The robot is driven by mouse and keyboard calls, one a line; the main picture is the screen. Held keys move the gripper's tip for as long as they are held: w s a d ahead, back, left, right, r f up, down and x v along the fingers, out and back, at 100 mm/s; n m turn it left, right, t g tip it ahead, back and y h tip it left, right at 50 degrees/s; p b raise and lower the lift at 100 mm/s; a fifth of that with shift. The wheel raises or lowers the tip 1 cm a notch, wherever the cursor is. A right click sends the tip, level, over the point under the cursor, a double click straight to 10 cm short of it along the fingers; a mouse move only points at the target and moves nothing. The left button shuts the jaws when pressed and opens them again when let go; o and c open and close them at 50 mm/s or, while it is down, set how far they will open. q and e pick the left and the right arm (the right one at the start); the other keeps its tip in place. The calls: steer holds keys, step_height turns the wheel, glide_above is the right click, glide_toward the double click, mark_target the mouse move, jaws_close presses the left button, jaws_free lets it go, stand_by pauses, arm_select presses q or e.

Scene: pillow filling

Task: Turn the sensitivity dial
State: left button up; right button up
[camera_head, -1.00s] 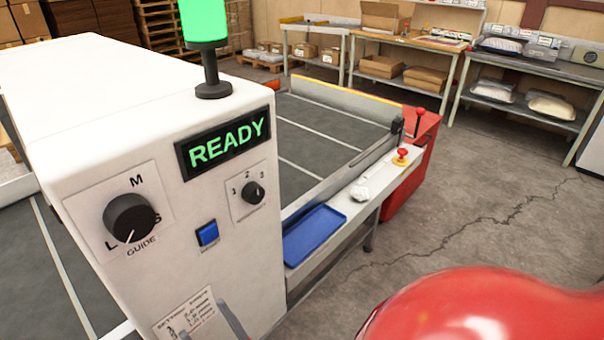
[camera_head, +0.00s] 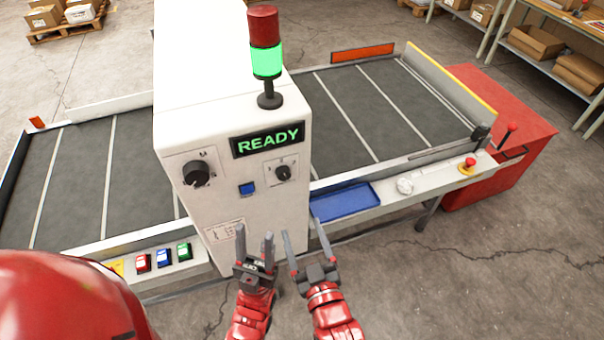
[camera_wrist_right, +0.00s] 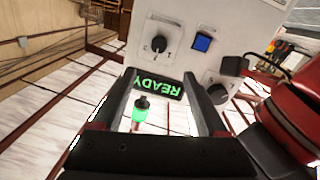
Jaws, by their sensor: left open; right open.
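A small black dial (camera_head: 283,173) sits on a light plate marked with 1, 2 and 3, on the white cabinet's front below the READY display (camera_head: 267,140). It also shows upside down in the right wrist view (camera_wrist_right: 159,44). Its pointer is too small to read surely. A larger black dial (camera_head: 196,173), marked GUIDE, is to its left. My left gripper (camera_head: 254,241) is open and empty, low before the cabinet. My right gripper (camera_head: 303,234) is open and empty beside it, below and apart from the small dial. Its fingers frame the display in the right wrist view (camera_wrist_right: 160,75).
A blue button (camera_head: 247,188) lies between the dials. A green-lit signal lamp (camera_head: 266,62) stands on the cabinet (camera_head: 200,70). A blue tray (camera_head: 345,201) and a red emergency button (camera_head: 469,163) are at the right. Coloured buttons (camera_head: 163,257) line the left rail.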

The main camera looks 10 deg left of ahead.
mark_target(284, 177)
steer(key=p+x, duration=0.5)
steer(key=x, duration=1)
steer(key=shift+d+r, duration=0.1)
steer(key=shift+r, duration=0.05)
steer(key=shift+w+a+p, duration=0.25)
steer(key=shift+w+p, duration=0.15)
jaws_close()
